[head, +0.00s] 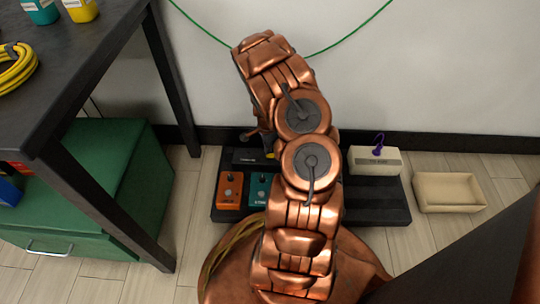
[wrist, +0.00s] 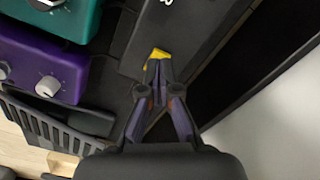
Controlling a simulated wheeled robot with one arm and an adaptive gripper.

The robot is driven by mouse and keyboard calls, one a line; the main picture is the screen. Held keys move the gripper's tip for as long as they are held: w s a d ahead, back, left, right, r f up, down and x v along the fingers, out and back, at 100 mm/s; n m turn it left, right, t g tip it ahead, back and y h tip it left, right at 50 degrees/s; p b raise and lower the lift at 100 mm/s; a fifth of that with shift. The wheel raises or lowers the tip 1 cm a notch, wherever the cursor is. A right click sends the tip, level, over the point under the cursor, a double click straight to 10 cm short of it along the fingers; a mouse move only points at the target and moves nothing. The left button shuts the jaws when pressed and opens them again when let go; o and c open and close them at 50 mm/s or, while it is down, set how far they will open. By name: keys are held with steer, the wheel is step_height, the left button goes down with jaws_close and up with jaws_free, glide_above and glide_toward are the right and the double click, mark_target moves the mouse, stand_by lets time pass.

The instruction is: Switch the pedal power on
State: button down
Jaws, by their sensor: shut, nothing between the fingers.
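The pedal power unit is a long black box (head: 250,159) at the back of the dark pedalboard (head: 385,214) in the head view; it also shows in the wrist view (wrist: 190,35). A small yellow switch (wrist: 158,53) sits on the box near its end. My gripper (wrist: 157,67) is shut and empty, with its fingertips at the yellow switch, touching it or very close. The tips cover part of the switch, so its position is unclear. In the head view my arm hides the middle of the board.
An orange pedal (head: 230,189) and a teal pedal (head: 260,190) stand in front of the box. A purple pedal (wrist: 45,65) shows in the wrist view. Right are a white box (head: 375,162) and a beige tray (head: 450,192). A dark table (head: 75,75) stands left.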

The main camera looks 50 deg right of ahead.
steer(key=shift+f+b, duration=0.4)
steer(key=shift+f, duration=0.75)
stand_by(0.7)
steer(key=shift+r, duration=0.15)
steer(key=shift+r+p, duration=1.4)
steer(key=shift+r, duration=2)
steer(key=shift+r, duration=0.15)
steer(key=a+r+n+p, duration=0.1)
steer(key=a+r+p, duration=0.15)
steer(key=r, duration=0.45)
steer(key=a+r+n+p, duration=0.1)
steer(key=r+p, duration=0.3)
steer(key=r, duration=0.3)
step_height(320, 180, up, 33)
steer(key=n+p, duration=0.8)
steer(key=p, duration=0.9)
glide_above(268, 155)
steer(key=s+a, duration=0.3)
steer(key=a, duration=1.6)
steer(key=s+a+r+n+p, duration=0.4)
steer(key=s+r+p, duration=0.3)
steer(key=r, duration=0.3)
steer(key=s+a+r+n+g+p, duration=0.1)
steer(key=s+a+r+n+p, duration=0.3)
steer(key=r, duration=0.7)
steer(key=s+a+r+n+p, duration=0.4)
steer(key=s+a+r+p, duration=0.5)
steer(key=r+p, duration=0.1)
steer(key=shift+s+r+g+p, duration=0.35)
steer(key=shift+r+g, duration=0.05)
